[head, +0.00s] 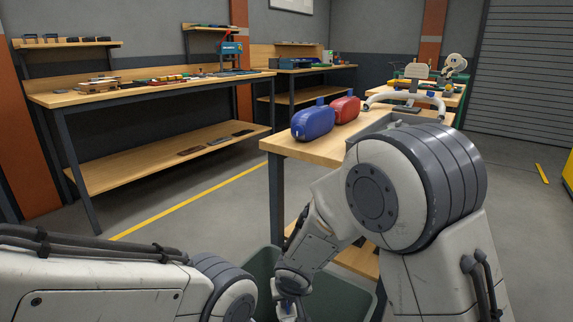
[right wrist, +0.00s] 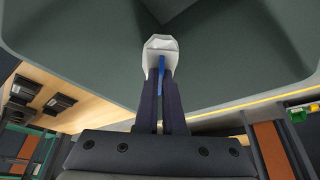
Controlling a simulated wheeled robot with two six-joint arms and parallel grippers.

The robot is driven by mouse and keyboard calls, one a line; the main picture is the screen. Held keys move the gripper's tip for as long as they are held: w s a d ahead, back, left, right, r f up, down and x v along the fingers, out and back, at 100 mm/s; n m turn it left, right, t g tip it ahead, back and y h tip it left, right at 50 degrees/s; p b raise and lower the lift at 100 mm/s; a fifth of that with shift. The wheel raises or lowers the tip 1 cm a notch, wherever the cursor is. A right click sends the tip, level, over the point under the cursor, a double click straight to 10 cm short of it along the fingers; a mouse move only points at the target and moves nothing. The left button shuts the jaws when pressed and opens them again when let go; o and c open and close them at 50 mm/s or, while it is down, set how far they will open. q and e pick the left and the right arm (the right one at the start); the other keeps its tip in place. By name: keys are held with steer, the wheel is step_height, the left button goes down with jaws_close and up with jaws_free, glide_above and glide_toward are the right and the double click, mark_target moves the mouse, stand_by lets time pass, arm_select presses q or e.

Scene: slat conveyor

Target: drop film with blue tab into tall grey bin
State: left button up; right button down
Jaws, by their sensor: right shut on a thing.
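The film (right wrist: 160,45) is a small crumpled whitish piece with a blue tab (right wrist: 161,66). My right gripper (right wrist: 160,78) is shut on it, with the tab between the two dark fingers and the film past the fingertips. In the head view my right gripper (head: 291,308) points down at the bottom edge, over the grey-green bin (head: 345,294). The bin's walls (right wrist: 85,60) fill the upper part of the right wrist view around the film. I cannot tell how deep the film is in the bin. My left forearm lies at lower left; its gripper is out of the picture.
A wooden table (head: 300,148) stands behind the bin, with a blue case (head: 313,122) and a red case (head: 346,108) on it. A long workbench (head: 150,92) with tools is at the left wall. Open floor lies between.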

steer(key=shift+f+b, duration=0.6)
steer(key=shift+f, duration=0.55)
steer(key=c, duration=0.9)
jaws_free()
steer(key=shift+c, duration=0.2)
steer(key=p+v, duration=0.5)
steer(key=v, duration=0.5)
steer(key=shift+r, duration=0.25)
steer(key=shift+s, duration=0.1)
